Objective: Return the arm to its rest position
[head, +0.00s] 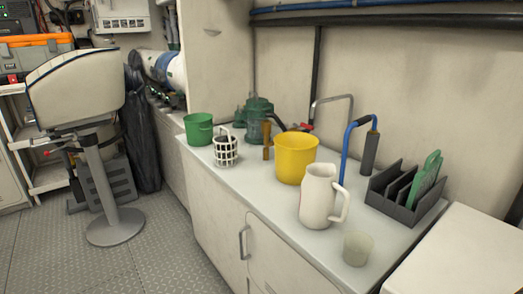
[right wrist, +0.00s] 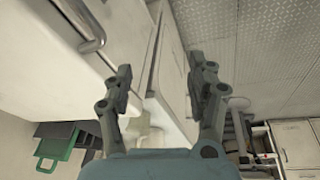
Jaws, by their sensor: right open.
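My right gripper (right wrist: 163,76) shows in the right wrist view, its two dark grey fingers spread apart with nothing between them. Past the fingers are pale cabinet fronts and the grey patterned floor (right wrist: 262,50). The gripper touches nothing that I can see. Neither arm nor gripper shows in the head view, and my left gripper is in no view.
The white counter (head: 235,190) holds a green bucket (head: 199,129), a white basket (head: 226,151), a yellow bucket (head: 296,158), a white pitcher (head: 318,196), a translucent cup (head: 357,248) and a dark rack (head: 396,206). A pedestal seat (head: 77,88) stands left; floor between is clear.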

